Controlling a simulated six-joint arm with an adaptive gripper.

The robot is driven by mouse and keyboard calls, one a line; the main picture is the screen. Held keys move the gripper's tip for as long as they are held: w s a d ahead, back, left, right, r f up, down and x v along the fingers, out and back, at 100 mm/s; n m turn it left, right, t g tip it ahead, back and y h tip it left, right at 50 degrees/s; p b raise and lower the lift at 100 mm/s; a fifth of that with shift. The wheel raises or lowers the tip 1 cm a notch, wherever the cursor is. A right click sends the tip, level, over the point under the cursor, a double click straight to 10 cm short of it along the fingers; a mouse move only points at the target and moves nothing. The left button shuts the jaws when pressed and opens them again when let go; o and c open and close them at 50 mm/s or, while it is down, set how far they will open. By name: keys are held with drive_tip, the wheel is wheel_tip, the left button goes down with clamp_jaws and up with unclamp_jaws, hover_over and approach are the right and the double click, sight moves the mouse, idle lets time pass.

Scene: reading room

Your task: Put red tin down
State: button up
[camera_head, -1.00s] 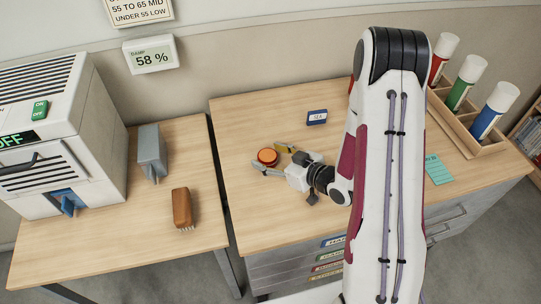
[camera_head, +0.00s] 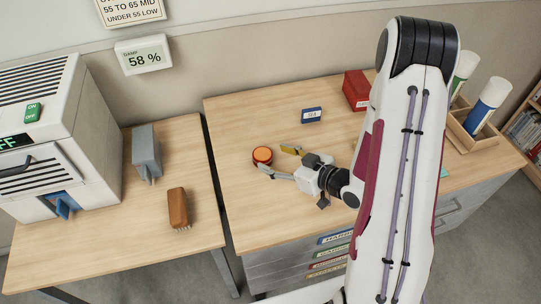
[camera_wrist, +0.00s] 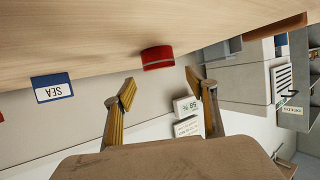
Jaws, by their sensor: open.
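The red tin (camera_head: 262,156), round with an orange top, stands on the wooden desk top (camera_head: 235,115). My gripper (camera_head: 279,160) is open and empty, low over the desk to the right of the tin. Its fingertips point at the tin. In the wrist view the tin (camera_wrist: 158,58) shows beyond the open fingertips (camera_wrist: 160,85), apart from them, with nothing between the fingers.
A small blue box (camera_head: 311,115), labelled SEA in the wrist view, lies behind the tin. A red box (camera_head: 356,90) stands farther right, partly behind my arm. A wooden rack (camera_head: 472,133) holds tubes. A brown brush (camera_head: 178,208) lies on the left table.

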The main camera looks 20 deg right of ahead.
drive_tip(key=shift+v, duration=1.25)
drive_tip(key=shift+w, duration=0.1)
drive_tip(key=shift+w+d+r+g+h, duration=0.3)
drive_tip(key=shift+w+d+r+h, duration=0.25)
drive_tip(key=shift+d+h, duration=0.2)
drive_tip(key=s+d+r+m+g+h, duration=0.1)
drive_tip(key=s+d+r+m+h, duration=0.2)
drive_tip(key=r, duration=0.5)
drive_tip(key=s+d+r+g+h, duration=0.1)
drive_tip(key=s+d+r+h, duration=0.2)
drive_tip(key=r, duration=0.4)
drive_tip(key=s+a+r+m+g, duration=0.1)
drive_tip(key=s+a+r, duration=0.3)
drive_tip(key=s, duration=0.5)
drive_tip(key=s+a+r+m+g, duration=0.2)
drive_tip(key=s+a+r, duration=0.2)
drive_tip(key=s, duration=0.5)
drive_tip(key=shift+s+a, duration=0.4)
drive_tip(key=shift+a, duration=0.45)
